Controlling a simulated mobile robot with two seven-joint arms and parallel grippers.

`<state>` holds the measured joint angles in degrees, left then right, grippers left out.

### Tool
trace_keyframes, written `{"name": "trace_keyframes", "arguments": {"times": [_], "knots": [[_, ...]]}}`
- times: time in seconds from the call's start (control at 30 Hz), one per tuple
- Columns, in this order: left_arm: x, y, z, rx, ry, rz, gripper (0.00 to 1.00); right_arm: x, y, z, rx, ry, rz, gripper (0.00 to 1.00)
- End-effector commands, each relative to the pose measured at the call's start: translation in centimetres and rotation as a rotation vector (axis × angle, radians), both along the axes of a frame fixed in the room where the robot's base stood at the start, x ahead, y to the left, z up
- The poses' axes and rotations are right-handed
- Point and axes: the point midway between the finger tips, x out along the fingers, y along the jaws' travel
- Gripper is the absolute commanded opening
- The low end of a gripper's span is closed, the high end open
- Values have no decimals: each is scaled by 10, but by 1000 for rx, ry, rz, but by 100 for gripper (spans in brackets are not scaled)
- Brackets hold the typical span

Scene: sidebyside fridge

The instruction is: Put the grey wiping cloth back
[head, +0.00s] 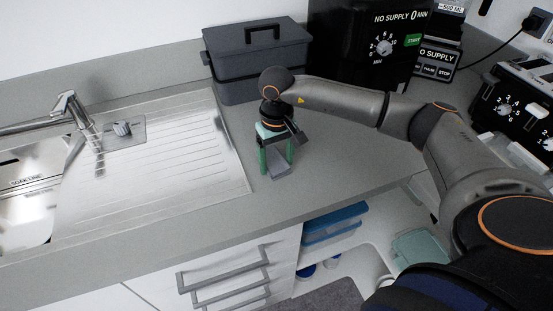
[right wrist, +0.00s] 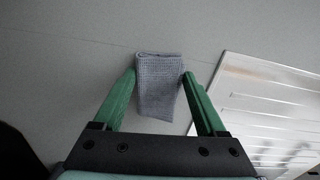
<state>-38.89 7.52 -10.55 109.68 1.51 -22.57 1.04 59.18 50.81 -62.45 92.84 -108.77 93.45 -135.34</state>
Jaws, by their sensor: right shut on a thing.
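The grey wiping cloth (right wrist: 159,84) is a small folded, woven piece. In the right wrist view it lies between the two green fingers of my right gripper (right wrist: 160,80). My right gripper is shut on it. In the head view the right gripper (head: 277,160) points down over the counter, right of the sink's drainboard, and the cloth (head: 279,163) shows at its fingers. I cannot tell whether the cloth touches the counter. My left gripper is not in view.
The steel sink drainboard (head: 170,140) with a tap (head: 72,110) is at the left. A dark lidded box (head: 257,60) stands behind my gripper, with a black appliance (head: 370,45) to its right. Open shelves below hold a blue container (head: 333,222). The counter (head: 335,165) right of the gripper is clear.

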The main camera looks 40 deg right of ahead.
Motion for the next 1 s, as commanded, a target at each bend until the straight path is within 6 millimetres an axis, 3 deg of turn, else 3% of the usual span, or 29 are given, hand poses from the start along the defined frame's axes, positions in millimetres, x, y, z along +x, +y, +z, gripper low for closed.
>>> {"name": "trace_keyframes", "arguments": {"times": [0.07, 0.1, 0.33, 0.73, 1.0], "knots": [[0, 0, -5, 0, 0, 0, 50, 0, 0, -4, 0, 0, 0, 29], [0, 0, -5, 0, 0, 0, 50, 0, 0, -4, 0, 0, 0, 75], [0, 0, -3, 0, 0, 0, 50, 0, 0, -3, 0, 0, 0, 100], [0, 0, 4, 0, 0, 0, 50, 0, 0, 2, 0, -1, -1, 100], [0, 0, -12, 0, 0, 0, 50, -9, -1, 58, 0, -7, 0, 100]]}}
